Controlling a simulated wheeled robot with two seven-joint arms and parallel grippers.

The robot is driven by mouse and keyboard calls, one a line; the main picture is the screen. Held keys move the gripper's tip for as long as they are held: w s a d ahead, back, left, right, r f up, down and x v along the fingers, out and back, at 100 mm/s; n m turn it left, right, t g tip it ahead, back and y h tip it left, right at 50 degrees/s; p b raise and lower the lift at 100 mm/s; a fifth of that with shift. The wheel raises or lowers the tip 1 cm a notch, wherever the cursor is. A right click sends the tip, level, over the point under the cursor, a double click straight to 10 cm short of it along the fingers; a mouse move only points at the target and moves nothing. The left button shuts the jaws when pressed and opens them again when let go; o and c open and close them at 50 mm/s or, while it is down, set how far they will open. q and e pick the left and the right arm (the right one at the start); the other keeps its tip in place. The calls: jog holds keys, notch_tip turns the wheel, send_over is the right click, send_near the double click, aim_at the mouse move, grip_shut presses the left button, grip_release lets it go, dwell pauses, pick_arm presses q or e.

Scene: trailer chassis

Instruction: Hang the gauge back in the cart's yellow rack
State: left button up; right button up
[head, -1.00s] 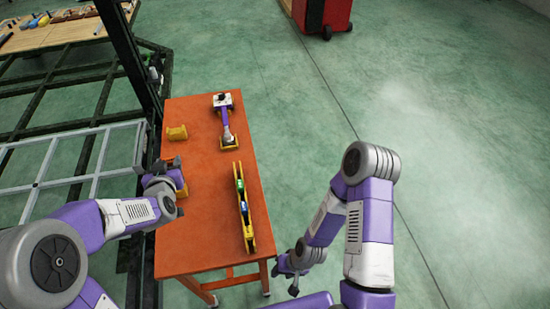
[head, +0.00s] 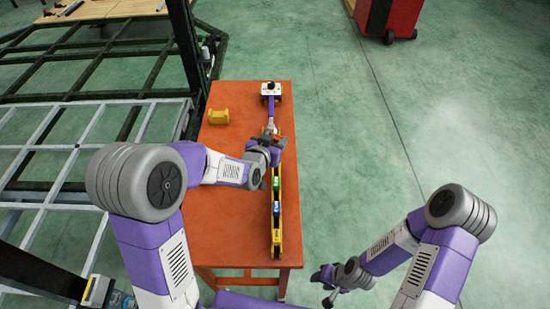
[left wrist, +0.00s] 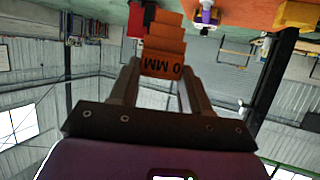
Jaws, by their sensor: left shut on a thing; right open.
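My left gripper (head: 272,146) is shut on the orange gauge. In the left wrist view the stepped gauge (left wrist: 163,52), with dark "0 MM" lettering, sits between the fingers (left wrist: 158,85); the gripper hides it in the head view. The long narrow yellow rack (head: 277,235) stands on the orange cart (head: 236,240), along its right side. Green and blue pieces sit in the rack. My left gripper is over or near the rack's far end; I cannot tell whether the gauge touches it. My right gripper (head: 326,281) is open and empty, off the cart's near right corner.
A tool with a purple shaft and white head (head: 270,92) lies at the cart's far end. A yellow block (head: 218,116) sits at the far left. A grey frame (head: 70,150) stands left of the cart. A red cabinet (head: 389,17) is far back; the floor to the right is clear.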

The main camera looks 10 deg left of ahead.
pick_arm(q)
jog(key=shift+f+b, duration=0.5)
jog(key=shift+f, duration=1.95)
jog(key=shift+f+b, duration=0.6)
jog(key=shift+b, duration=0.2)
jog(key=o, duration=1)
jog(key=shift+o, duration=0.2)
